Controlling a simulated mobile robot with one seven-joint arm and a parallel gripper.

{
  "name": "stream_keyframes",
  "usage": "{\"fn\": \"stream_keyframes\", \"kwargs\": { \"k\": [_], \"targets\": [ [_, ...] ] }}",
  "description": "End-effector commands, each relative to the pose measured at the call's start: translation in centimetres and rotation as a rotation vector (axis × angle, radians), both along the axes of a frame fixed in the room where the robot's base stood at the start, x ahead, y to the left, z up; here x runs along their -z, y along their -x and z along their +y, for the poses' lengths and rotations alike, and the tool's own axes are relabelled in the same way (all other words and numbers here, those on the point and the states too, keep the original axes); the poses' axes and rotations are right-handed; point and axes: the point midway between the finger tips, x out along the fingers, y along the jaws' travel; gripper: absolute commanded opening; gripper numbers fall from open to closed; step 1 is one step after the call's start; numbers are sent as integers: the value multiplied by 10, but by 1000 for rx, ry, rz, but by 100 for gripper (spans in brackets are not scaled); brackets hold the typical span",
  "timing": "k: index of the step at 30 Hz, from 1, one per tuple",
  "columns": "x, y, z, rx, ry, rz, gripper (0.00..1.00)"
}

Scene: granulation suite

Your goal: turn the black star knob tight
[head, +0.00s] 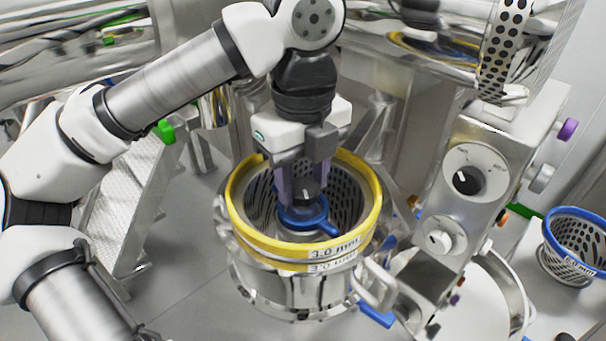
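The black star knob (306,190) sits at the centre of a blue hub (303,217) with a blue arm, inside a perforated metal screen basket. The basket's yellow rim (236,211) is marked 3.0 mm. My gripper (304,187) points down into the basket, with its purple-grey fingers on either side of the knob. The fingers are apart with the knob between them. Whether they press on it cannot be told from this view. The fingertips and the knob's lower part are partly hidden.
To the right stands a steel control box with a black dial (467,181) and a white dial (439,236). A blue-rimmed basket (587,213) sits on a white surface at far right. Metal steps (135,185) stand at left. Steel machinery crowds the back.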

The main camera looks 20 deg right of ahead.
Motion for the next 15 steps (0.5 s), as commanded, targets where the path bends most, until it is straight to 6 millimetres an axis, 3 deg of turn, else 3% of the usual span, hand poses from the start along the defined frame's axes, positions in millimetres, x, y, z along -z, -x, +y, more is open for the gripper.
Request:
{"fn": "stream_keyframes", "kwargs": {
  "k": [1, 4, 15],
  "targets": [
    [0, 0, 0, 0, 1, 0, 32],
    [0, 0, 0, 0, 1, 0, 19],
    [1, 0, 0, 66, 1, -1, 19]
  ]
}}
